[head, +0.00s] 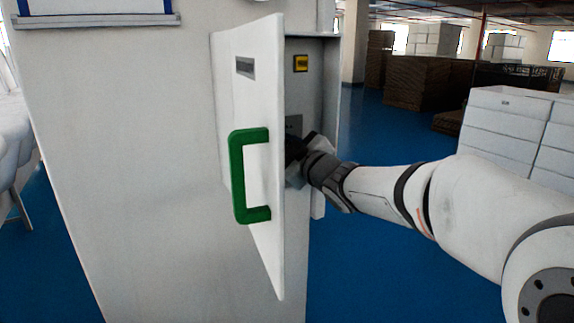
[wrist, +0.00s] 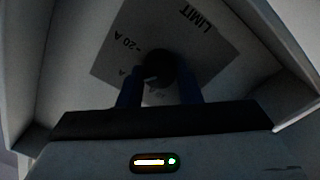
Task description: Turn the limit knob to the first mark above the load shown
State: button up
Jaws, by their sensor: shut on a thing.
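The limit knob (wrist: 158,67) is a dark round knob on a grey plate (wrist: 215,62) marked "LIMIT" and "20 A", which appear upside down in the wrist view. My gripper (wrist: 160,88) has one finger on each side of the knob and is shut on it. The knob's pointer and the other marks are dark or hidden. In the head view my gripper (head: 298,155) reaches into the open cabinet and covers the knob. A small yellow panel (head: 300,63) sits higher on the cabinet's inner face; its writing is too small to read.
The white cabinet door (head: 260,85) stands open just left of my gripper, with a green handle (head: 238,178) on its outer face. The cabinet's side walls enclose my gripper closely. White boxes (head: 500,125) stand at the right, beyond clear blue floor.

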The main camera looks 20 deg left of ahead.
jog(key=n+b, duration=0.1)
jog(key=n, duration=0.1)
jog(key=n+b, duration=0.4)
jog(key=shift+f+n, duration=0.3)
jog(key=n+b, duration=0.2)
jog(key=n, duration=0.1)
jog(key=n+b, duration=0.2)
jog(key=n, duration=0.1)
jog(key=shift+g+y, duration=0.3)
jog(key=shift+g, duration=0.1)
jog(key=shift+n, duration=0.4)
jog(key=o, duration=1)
jog(key=shift+c, duration=0.2)
jog(key=shift+d+r, duration=0.1)
jog(key=v, duration=0.7)
jog(key=shift+s+d, duration=0.25)
